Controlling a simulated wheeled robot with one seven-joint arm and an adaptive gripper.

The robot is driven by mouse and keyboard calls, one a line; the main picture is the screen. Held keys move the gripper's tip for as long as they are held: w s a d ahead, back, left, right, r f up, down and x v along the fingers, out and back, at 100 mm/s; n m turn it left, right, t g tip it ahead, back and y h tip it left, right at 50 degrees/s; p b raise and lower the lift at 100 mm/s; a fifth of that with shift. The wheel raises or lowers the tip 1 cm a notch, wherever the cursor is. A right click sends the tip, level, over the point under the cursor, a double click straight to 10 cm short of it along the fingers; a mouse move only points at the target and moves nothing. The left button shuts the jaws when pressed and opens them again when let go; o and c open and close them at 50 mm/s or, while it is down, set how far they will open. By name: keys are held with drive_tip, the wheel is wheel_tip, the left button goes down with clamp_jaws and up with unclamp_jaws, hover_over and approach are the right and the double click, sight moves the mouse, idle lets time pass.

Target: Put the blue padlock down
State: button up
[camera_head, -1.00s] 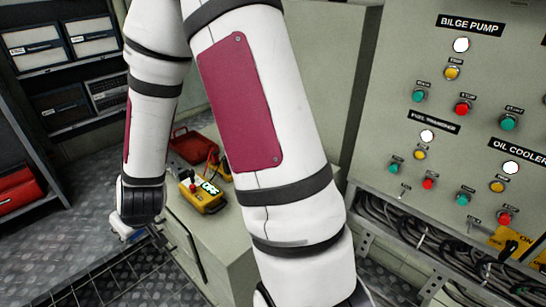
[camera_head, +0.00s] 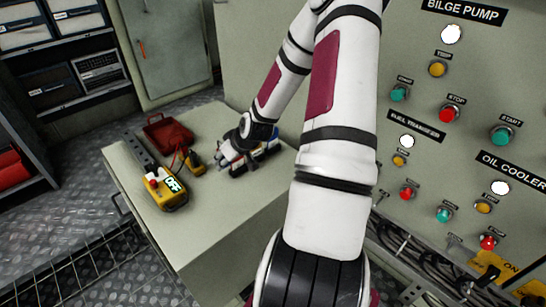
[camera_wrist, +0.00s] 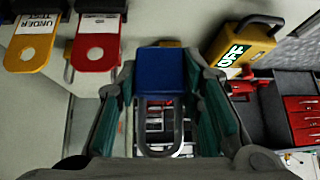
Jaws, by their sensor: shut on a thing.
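The blue padlock (camera_wrist: 160,72) is between the two fingers of my gripper (camera_wrist: 162,85) in the wrist view. Its metal shackle shows below the blue body in that picture, with the fingers on either side. In the head view my gripper (camera_head: 232,158) is low over the top of the grey-green cabinet (camera_head: 225,215). The padlock cannot be made out clearly there. I cannot tell whether it touches the cabinet top.
A yellow tag (camera_wrist: 30,45) and a red tag (camera_wrist: 95,48) show in the wrist view. The cabinet's front top is clear. A control panel (camera_head: 460,150) stands at right.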

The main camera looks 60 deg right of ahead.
drive_tip(key=m, duration=0.1)
hover_over(272, 179)
wheel_tip(272, 179, down, 4)
drive_tip(key=shift+h, duration=0.4)
drive_tip(key=f+b, duration=0.4)
drive_tip(key=s+f+b, duration=0.1)
drive_tip(key=f+b, duration=0.1)
drive_tip(key=f, duration=0.1)
drive_tip(key=shift+f, duration=0.4)
drive_tip(key=shift+o, duration=0.3)
drive_tip(key=shift+s+a+f+b, duration=0.1)
drive_tip(key=shift+s+f+b, duration=0.1)
drive_tip(key=shift+f+b, duration=0.4)
clamp_jaws()
drive_tip(key=o, duration=1.2)
unclamp_jaws()
drive_tip(key=shift+w+f, duration=0.1)
drive_tip(key=shift+f, duration=0.15)
drive_tip(key=shift+o, duration=0.2)
drive_tip(key=shift+g, duration=0.3)
drive_tip(key=shift+r, duration=0.1)
drive_tip(key=v, duration=1.2)
